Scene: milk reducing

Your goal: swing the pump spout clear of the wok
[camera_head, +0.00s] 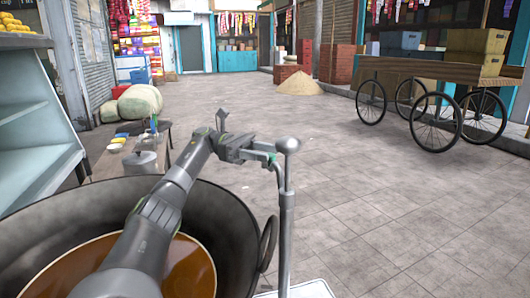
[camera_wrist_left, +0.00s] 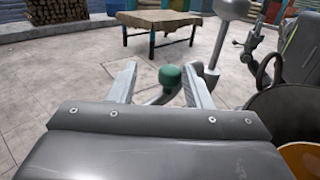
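The wok (camera_head: 225,215) is large and dark with brown liquid (camera_head: 190,265) in it, at the lower left of the head view. The pump is a grey upright post (camera_head: 286,225) with a ball top, just right of the wok's rim handle. Its curved spout with a green tip (camera_wrist_left: 170,78) shows in the left wrist view. My left gripper (camera_head: 256,150) reaches over the wok to the post's upper part. Its fingers are apart, on either side of the green tip, with gaps visible. What looks like my right gripper (camera_wrist_left: 250,45) is small in the left wrist view; its opening is unclear.
A low table (camera_head: 105,160) with a pot (camera_head: 143,162) and small bowls stands left behind the wok. A glass case (camera_head: 35,130) is at far left. A wheeled cart (camera_head: 430,70) stands back right. The paved floor right of the post is clear.

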